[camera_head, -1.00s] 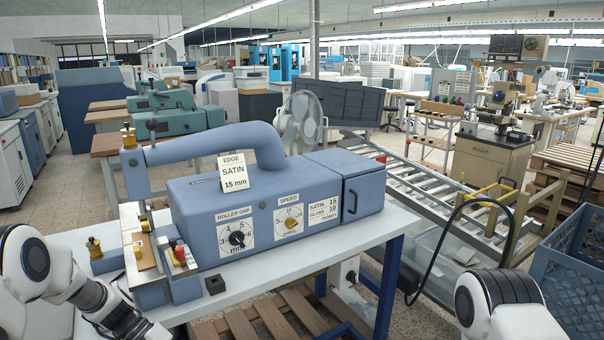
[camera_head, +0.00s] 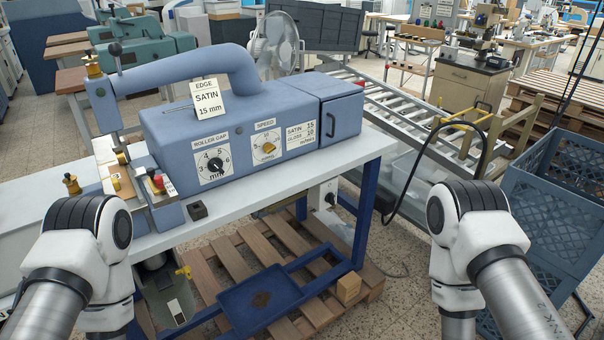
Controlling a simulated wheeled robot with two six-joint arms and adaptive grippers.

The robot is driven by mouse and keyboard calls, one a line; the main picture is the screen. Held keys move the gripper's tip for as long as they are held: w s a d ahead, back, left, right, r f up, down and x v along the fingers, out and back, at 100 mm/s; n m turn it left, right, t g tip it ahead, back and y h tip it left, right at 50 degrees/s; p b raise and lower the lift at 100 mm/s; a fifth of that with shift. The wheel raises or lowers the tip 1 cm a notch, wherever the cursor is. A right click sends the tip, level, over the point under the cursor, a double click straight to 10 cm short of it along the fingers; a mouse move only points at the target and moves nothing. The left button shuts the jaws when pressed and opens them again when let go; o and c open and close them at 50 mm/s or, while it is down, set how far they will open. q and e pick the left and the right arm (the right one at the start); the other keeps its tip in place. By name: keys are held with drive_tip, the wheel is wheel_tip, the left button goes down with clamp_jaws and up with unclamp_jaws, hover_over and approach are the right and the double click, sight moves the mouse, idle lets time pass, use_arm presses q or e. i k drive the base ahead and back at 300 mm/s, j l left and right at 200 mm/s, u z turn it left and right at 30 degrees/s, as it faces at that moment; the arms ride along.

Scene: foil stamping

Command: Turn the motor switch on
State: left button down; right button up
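The blue machine (camera_head: 240,145) stands on a white-topped bench. Its front carries a roller gap dial (camera_head: 215,165) and a speed dial (camera_head: 267,147). At its left front is a small block with a red knob and a black knob (camera_head: 157,182); I cannot read whether it is the motor switch. A white box with a dark round part (camera_head: 325,195) is under the bench's right end. My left arm's white joint shows at lower left and my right arm's at lower right. Both grippers are out of the picture.
Below are a wooden pallet (camera_head: 235,257) and a blue tray (camera_head: 258,300). A blue crate (camera_head: 560,190) stands at right, beside a roller conveyor (camera_head: 420,118).

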sight(330, 198)
drive_tip(key=i+l, duration=0.1)
drive_tip(key=l, duration=0.3)
drive_tip(key=i+l, duration=0.15)
drive_tip(key=l, duration=0.25)
drive_tip(key=i+l, duration=0.1)
drive_tip(key=l, duration=0.3)
drive_tip(key=i+l, duration=0.1)
drive_tip(key=l, duration=0.3)
drive_tip(key=i+l, duration=0.15)
drive_tip(key=l, duration=0.25)
drive_tip(key=i+l, duration=0.1)
drive_tip(key=l, duration=0.35)
drive_tip(key=i+l, duration=0.15)
drive_tip(key=l, duration=0.25)
drive_tip(key=i+l, duration=0.1)
drive_tip(key=l, duration=0.3)
